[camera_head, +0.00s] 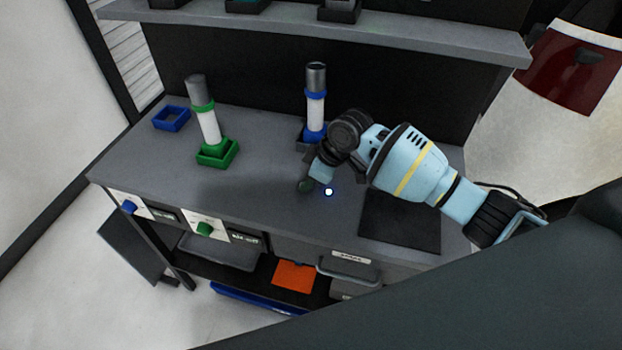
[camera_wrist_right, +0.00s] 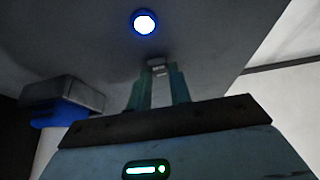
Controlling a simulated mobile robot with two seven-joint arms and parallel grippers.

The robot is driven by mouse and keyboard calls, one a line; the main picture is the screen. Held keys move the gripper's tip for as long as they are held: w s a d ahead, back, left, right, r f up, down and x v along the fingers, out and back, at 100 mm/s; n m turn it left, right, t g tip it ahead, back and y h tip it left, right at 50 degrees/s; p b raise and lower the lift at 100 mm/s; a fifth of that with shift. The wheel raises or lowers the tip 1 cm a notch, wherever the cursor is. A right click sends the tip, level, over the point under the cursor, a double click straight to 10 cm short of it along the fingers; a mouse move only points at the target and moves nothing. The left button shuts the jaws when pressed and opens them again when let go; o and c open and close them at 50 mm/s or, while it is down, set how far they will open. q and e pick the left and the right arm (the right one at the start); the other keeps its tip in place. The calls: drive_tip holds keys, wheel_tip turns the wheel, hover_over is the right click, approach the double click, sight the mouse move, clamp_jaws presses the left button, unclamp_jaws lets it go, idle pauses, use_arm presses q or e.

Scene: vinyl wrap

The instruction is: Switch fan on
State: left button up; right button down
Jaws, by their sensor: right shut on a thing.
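My right gripper (camera_head: 310,182) reaches down from the right to the grey bench top. In the right wrist view its two teal fingers (camera_wrist_right: 157,88) come together on a small grey piece (camera_wrist_right: 156,64); I cannot tell what it is. A round white-blue glowing spot (camera_head: 328,191) shows beside the gripper on the bench, and it shows beyond the fingertips in the right wrist view (camera_wrist_right: 145,22). A blue knob (camera_head: 129,207) and a green knob (camera_head: 204,229) sit on white panels at the bench front. No fan can be made out. My left gripper is not in view.
A grey-and-white cylinder (camera_head: 207,118) stands tilted in a green holder (camera_head: 217,155). Another (camera_head: 316,104) stands in a blue holder behind my gripper. An empty blue tray (camera_head: 171,118) is at back left. A dark mat (camera_head: 400,222) lies right. A shelf (camera_head: 330,32) overhangs the back.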

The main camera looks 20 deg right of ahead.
drive_tip(key=c, duration=1.3)
unclamp_jaws()
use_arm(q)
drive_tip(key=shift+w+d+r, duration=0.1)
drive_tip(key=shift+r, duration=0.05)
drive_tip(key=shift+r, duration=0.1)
use_arm(e)
drive_tip(key=shift+d+r, duration=0.15)
drive_tip(key=shift+r, duration=0.2)
drive_tip(key=v, duration=0.6)
drive_tip(key=shift+p, duration=0.3)
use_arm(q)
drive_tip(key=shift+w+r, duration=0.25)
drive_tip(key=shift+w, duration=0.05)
use_arm(e)
drive_tip(key=shift+s+d+r, duration=0.2)
drive_tip(key=shift+r, duration=0.25)
